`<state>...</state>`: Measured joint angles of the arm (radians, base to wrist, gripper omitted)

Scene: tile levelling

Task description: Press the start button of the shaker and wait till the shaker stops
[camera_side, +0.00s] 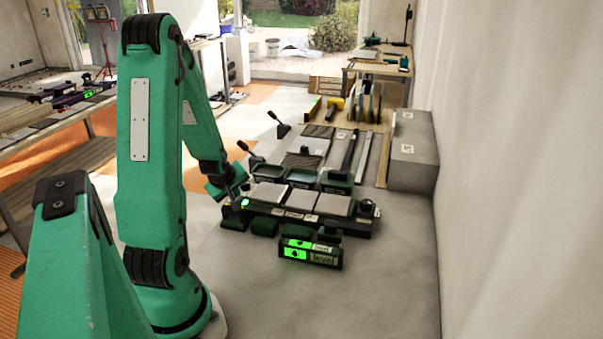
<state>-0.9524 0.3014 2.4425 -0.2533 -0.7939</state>
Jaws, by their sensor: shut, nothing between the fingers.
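The shaker (345,228) appears to be the long dark device on the floor, with several pale tiles (335,203) in a row on top. A small glowing green-white spot (245,203), which looks like its button, is at its left end. My gripper (238,198) points down at this left end, right by the glowing spot. Its fingers are small and dark here and look shut and empty. I cannot tell whether they touch the button.
A black box with green lit displays marked "level" (310,253) stands in front of the shaker. Behind are trays, more tiles and a black-handled tool (349,152). A grey block (412,150) stands by the right wall. The floor at front right is clear.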

